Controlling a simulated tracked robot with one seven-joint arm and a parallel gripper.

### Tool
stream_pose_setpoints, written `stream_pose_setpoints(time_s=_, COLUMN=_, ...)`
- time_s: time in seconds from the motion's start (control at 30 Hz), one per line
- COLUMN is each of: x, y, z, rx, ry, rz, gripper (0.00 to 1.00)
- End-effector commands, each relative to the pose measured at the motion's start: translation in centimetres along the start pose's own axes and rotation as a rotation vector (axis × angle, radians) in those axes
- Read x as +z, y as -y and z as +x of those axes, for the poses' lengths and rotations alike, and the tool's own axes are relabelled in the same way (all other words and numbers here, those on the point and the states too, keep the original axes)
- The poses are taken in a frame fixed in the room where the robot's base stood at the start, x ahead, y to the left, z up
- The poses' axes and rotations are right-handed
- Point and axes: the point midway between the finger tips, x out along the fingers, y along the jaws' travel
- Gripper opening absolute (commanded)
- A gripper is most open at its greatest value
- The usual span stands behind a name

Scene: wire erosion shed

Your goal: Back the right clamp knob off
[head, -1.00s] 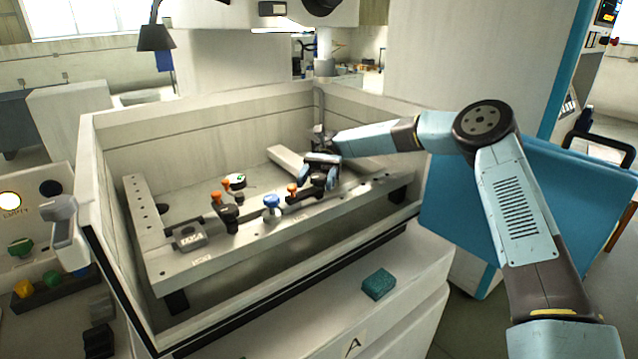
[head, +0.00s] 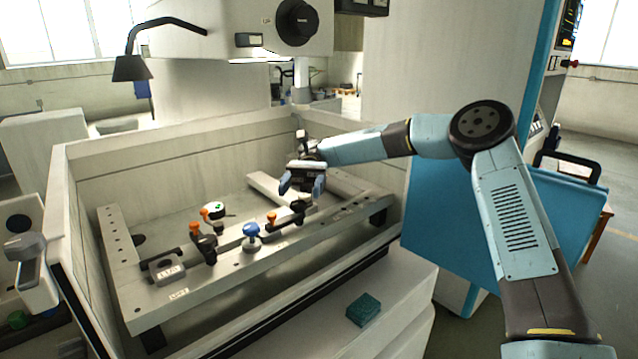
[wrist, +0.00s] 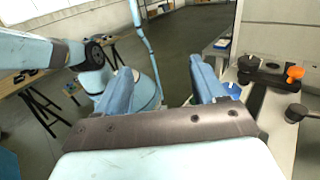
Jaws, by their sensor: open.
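The right clamp (head: 290,215) is a dark arm on the metal rail frame, with an orange knob (head: 271,216) at its left end. In the wrist view a dark clamp with an orange knob (wrist: 294,72) lies at the right edge, outside my fingers; I cannot tell whether it is the same one. My gripper (head: 303,190) is open and empty, just above the right end of the right clamp, apart from the orange knob. It hides part of the clamp's right end. The wrist view also shows my gripper's fingers (wrist: 160,68) spread with nothing between them.
A blue knob (head: 251,229) stands left of the right clamp. The left clamp (head: 204,243) with orange knobs is further left. The tank's walls (head: 170,150) surround the frame. A machine head (head: 240,28) hangs above the back. A green block (head: 364,309) lies on the front ledge.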

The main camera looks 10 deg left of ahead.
Motion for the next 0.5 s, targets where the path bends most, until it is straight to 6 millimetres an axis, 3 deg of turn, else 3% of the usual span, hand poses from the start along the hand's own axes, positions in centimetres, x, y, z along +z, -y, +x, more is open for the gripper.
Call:
stream_pose_setpoints(time_s=0.13, x=1.9, y=-0.8, z=1.3, rx=0.0, ry=-0.003, rz=0.001, gripper=0.7)
stream_pose_setpoints(time_s=0.5, x=4.2, y=-3.6, z=5.8, rx=0.0, ry=-0.002, rz=0.002, gripper=0.7)
